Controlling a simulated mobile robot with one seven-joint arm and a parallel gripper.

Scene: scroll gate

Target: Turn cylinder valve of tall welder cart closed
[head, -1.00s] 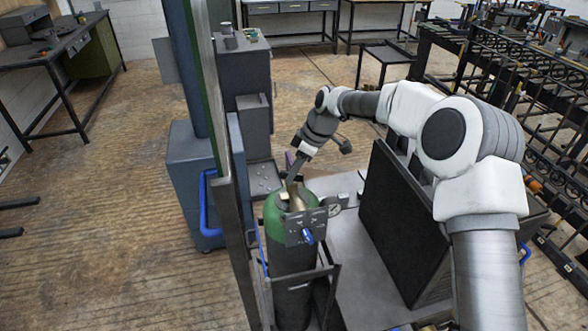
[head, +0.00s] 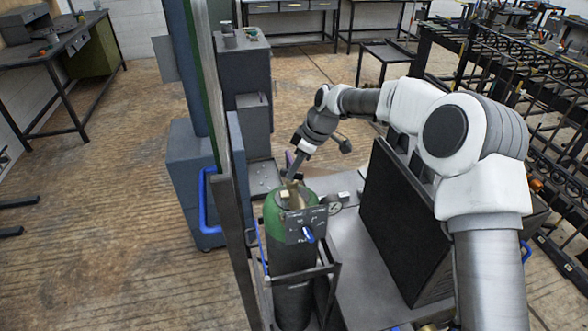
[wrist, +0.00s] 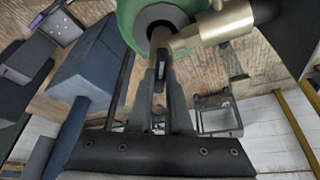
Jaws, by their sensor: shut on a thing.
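The welder cart's gas cylinder (head: 292,258) stands upright, dark with a green shoulder, and shows as a green dome in the wrist view (wrist: 128,22). The brass cylinder valve (head: 285,201) sits on its top, and its body with a side outlet shows in the wrist view (wrist: 215,27). My gripper (head: 290,178) reaches down to the valve from behind. In the wrist view my gripper (wrist: 160,68) has its fingers closed on the valve's end, which they largely hide. A grey panel with a blue lever (head: 307,234) hangs in front of the cylinder.
A round gauge (head: 334,208) is right of the valve. A tall post (head: 233,220) and blue-grey cabinet (head: 192,185) stand close on the left. Open floor (head: 110,200) lies farther left.

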